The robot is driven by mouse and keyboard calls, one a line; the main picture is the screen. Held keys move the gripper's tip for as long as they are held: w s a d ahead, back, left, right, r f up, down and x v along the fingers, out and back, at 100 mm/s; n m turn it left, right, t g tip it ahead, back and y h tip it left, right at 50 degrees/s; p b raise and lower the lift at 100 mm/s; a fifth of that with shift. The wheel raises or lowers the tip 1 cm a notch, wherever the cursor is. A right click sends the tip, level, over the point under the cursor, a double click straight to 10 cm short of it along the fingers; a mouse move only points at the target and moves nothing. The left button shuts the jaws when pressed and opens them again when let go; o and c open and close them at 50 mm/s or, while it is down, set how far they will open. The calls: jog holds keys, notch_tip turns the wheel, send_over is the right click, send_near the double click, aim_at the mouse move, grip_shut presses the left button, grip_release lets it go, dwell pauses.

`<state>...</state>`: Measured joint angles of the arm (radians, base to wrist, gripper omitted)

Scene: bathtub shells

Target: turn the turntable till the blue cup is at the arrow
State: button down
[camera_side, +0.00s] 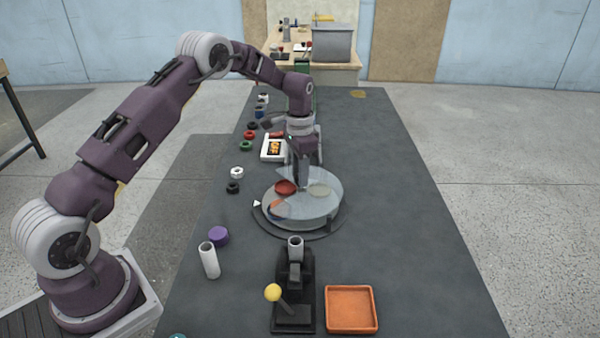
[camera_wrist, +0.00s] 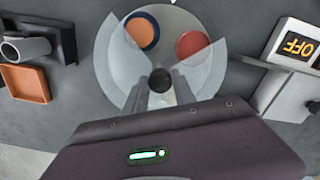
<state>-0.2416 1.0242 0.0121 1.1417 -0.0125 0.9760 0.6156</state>
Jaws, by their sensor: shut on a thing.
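The turntable (camera_side: 300,222) is a round pale disc under a clear cover with an open wedge. In the wrist view the blue cup (camera_wrist: 154,23), dark-rimmed with an orange inside, sits in that wedge. It lies left of the white arrow (camera_wrist: 173,2); the red cup (camera_wrist: 192,46) lies to the arrow's right. In the side view the arrow (camera_side: 257,204) is at the turntable's left edge, and a pale dish (camera_side: 319,190) shows under the cover. My gripper (camera_wrist: 160,85) is shut on the dark centre knob (camera_wrist: 160,80), pointing down from above.
A box with an "OFF" display (camera_side: 273,148) stands behind the turntable. Several rings line the left. In front are a purple piece (camera_side: 218,236), a white tube (camera_side: 209,260), a black stand with a yellow-knobbed lever (camera_side: 273,292) and an orange tray (camera_side: 351,290). The table's right side is clear.

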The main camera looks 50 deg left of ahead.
jog(key=shift+m, duration=1.9)
jog(key=shift+w+r+m, duration=0.1)
jog(key=shift+m, duration=1.9)
jog(key=c, duration=1)
grip_release()
jog(key=shift+c, duration=0.2)
notch_tip(320, 180, up, 7)
jog(key=shift+r, duration=0.1)
